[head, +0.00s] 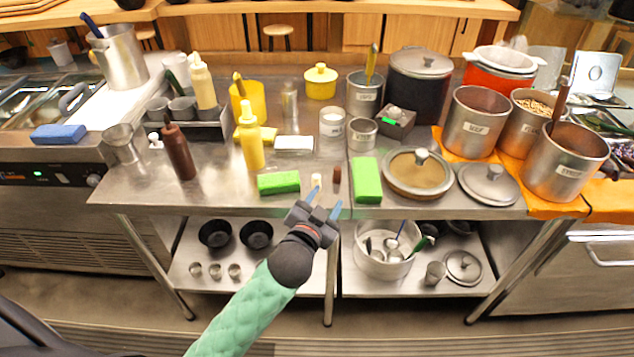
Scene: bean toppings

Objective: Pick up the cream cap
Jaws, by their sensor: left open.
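The cream cap (316,179) is a small pale piece standing on the steel table near its front edge. A small dark brown cap (337,175) stands just to its right. My left gripper (325,200) is open and empty, with its two blue fingertips just in front of the table edge, a little nearer to me than the cream cap. One fingertip appears close below the cap in the picture; whether it touches cannot be told. My right gripper is out of view.
A green sponge (279,182) lies left of the caps and a green block (367,180) to the right. A yellow bottle (250,140) and a brown bottle (179,152) stand further left. A lidded pan (417,190) sits at right. The lower shelf (345,284) holds bowls and a pot.

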